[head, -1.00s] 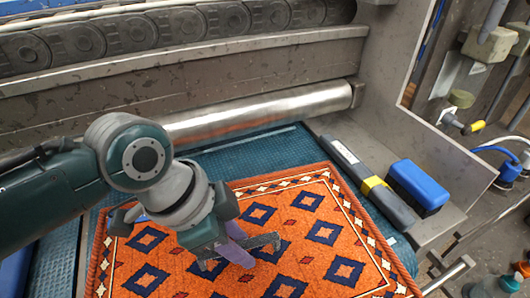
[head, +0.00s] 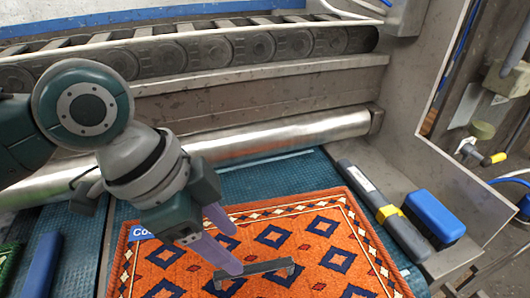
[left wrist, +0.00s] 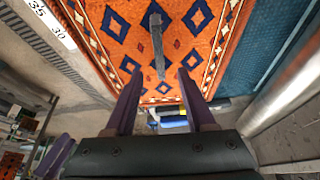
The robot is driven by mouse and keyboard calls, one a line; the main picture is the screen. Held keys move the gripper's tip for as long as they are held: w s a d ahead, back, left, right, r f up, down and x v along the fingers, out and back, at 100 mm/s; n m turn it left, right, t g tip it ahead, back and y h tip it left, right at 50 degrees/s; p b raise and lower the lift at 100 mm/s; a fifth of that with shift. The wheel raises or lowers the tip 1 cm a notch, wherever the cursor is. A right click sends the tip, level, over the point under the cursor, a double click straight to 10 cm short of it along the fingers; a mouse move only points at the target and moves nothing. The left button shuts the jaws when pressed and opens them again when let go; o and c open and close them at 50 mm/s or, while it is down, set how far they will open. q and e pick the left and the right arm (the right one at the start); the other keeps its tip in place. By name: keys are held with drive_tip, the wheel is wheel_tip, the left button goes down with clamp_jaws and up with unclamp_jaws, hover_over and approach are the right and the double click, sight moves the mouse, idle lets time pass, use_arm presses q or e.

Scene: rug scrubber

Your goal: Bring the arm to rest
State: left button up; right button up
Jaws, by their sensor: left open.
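My left gripper (head: 235,248) has two purple fingers, spread apart with nothing between them. In the head view it hangs above the orange and blue patterned rug (head: 165,284). A dark bar-shaped tool (head: 255,272) lies on the rug just past the fingertips, apart from them as far as I can tell. In the left wrist view, the open fingers (left wrist: 159,78) point toward the rug (left wrist: 200,45), and the bar (left wrist: 157,45) shows ahead between them. Purple pieces at that view's lower left may be my right gripper; its state is unclear.
A metal roller (head: 280,135) runs behind the rug on the teal ribbed bed (head: 265,185). A grey tool with a yellow band (head: 380,208) and a blue block (head: 434,215) lie on the right ledge. A metal side wall (head: 425,110) rises at the right.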

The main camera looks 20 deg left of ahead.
use_arm(q)
drive_tip(key=shift+s+a+r, duration=0.1)
drive_tip(key=shift+a+r, duration=0.1)
drive_tip(key=shift+r, duration=0.3)
